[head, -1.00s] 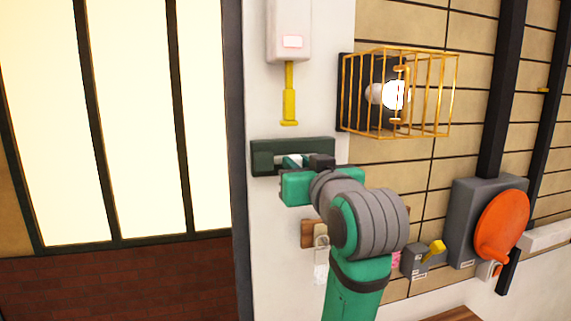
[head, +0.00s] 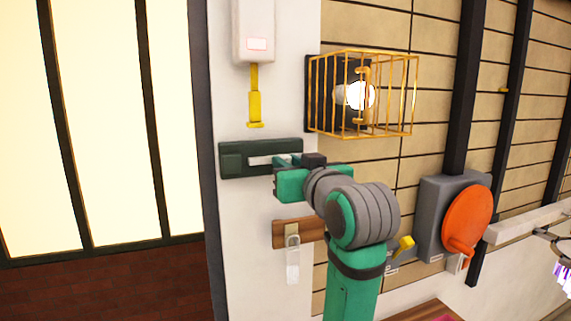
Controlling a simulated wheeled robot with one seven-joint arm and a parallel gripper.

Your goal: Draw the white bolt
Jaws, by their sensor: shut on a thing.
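A dark green plate (head: 233,161) is fixed to the white wall panel in the head view. The white bolt (head: 261,160) shows as a short pale bar in the plate's slot. My green gripper (head: 284,172) is at the right end of the plate and is shut on the bolt. The fingertips and the gripped part are largely hidden by the gripper body and the dark block above it.
A white box with a yellow rod (head: 255,97) hangs above the plate. A gold wire cage (head: 390,95) around a lit bulb juts out at upper right. A wooden hook board (head: 290,233) is below. An orange disc (head: 466,222) on a grey box stands right.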

